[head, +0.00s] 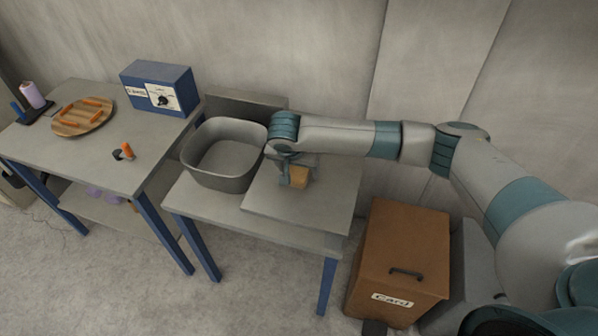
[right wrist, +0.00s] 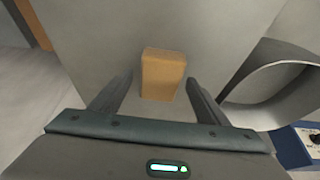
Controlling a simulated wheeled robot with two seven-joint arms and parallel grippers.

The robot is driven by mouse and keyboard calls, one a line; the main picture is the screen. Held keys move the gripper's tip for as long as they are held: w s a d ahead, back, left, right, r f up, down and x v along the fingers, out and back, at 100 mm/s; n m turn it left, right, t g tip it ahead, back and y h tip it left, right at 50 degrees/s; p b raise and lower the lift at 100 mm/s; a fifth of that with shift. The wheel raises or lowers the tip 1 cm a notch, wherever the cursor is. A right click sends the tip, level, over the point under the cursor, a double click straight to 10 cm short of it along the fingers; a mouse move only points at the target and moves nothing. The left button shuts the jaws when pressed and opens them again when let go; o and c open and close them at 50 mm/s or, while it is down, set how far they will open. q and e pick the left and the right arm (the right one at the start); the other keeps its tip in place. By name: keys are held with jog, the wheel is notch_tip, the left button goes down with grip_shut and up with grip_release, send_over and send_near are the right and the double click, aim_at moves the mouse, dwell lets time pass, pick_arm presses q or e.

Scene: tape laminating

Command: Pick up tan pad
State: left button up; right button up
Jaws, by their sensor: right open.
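The tan pad (head: 299,178) is a small block on the grey board at the right part of the middle table. In the right wrist view the tan pad (right wrist: 162,75) lies ahead of the jaws, between the lines of the two fingers. My right gripper (head: 292,180) is over the pad and hides part of it in the head view. In the right wrist view my right gripper (right wrist: 160,95) is open, with one finger on each side of the pad's near end and gaps on both sides. My left gripper is not in view.
A grey bin (head: 222,155) stands left of the pad on the same table. A blue box (head: 160,88) and a round wooden board (head: 83,117) with orange pieces are on the left table. A brown cabinet (head: 400,255) stands at the lower right.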

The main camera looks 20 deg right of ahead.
aim_at(298, 171)
jog(key=c, duration=1.2)
jog(key=shift+r, duration=0.15)
